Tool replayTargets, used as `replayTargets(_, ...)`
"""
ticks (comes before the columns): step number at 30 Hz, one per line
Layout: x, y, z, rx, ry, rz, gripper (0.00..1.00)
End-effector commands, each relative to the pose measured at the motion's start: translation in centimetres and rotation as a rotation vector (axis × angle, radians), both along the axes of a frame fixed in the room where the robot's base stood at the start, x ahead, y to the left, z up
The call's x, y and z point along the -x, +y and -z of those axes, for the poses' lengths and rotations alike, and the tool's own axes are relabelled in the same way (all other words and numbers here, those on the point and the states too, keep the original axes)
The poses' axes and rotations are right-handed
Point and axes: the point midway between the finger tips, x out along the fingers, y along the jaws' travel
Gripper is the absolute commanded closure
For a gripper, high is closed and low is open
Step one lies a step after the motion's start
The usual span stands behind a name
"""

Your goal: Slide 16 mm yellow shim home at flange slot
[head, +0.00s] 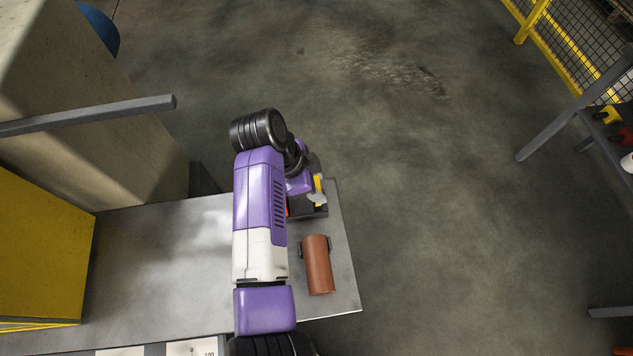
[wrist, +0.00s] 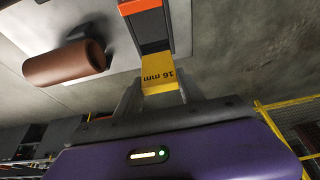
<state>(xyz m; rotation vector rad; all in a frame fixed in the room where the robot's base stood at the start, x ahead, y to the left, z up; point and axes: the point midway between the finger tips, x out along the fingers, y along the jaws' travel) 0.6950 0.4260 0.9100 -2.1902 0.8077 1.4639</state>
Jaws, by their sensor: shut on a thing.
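An orange-red piece (wrist: 139,6) lies at the channel's far end. In the head view a bit of the yellow shim (head: 318,184) shows by the dark block (head: 309,211) at the bench's right side. My arm hides most of the block and gripper there.
A brown cylinder (head: 318,266) lies on the grey steel bench (head: 160,255) near its right edge; it also shows in the wrist view (wrist: 62,65). A yellow box (head: 40,250) stands at the bench's left. A grey bar (head: 90,115) juts in above. Floor right of the bench is open.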

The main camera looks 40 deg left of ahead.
Motion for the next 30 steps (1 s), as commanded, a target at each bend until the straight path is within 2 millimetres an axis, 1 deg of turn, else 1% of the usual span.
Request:
replayTargets(5,0.0,0.0,-0.4,0.000,0.000,-0.001,0.95)
replayTargets(6,0.0,0.0,0.4,0.001,0.001,-0.001,0.95)
replayTargets(18,0.0,0.0,3.0,0.001,0.001,0.000,0.95)
replayTargets(24,0.0,0.0,4.1,0.000,0.000,0.000,0.95)
replayTargets(30,0.0,0.0,4.8,0.000,0.000,-0.001,0.95)
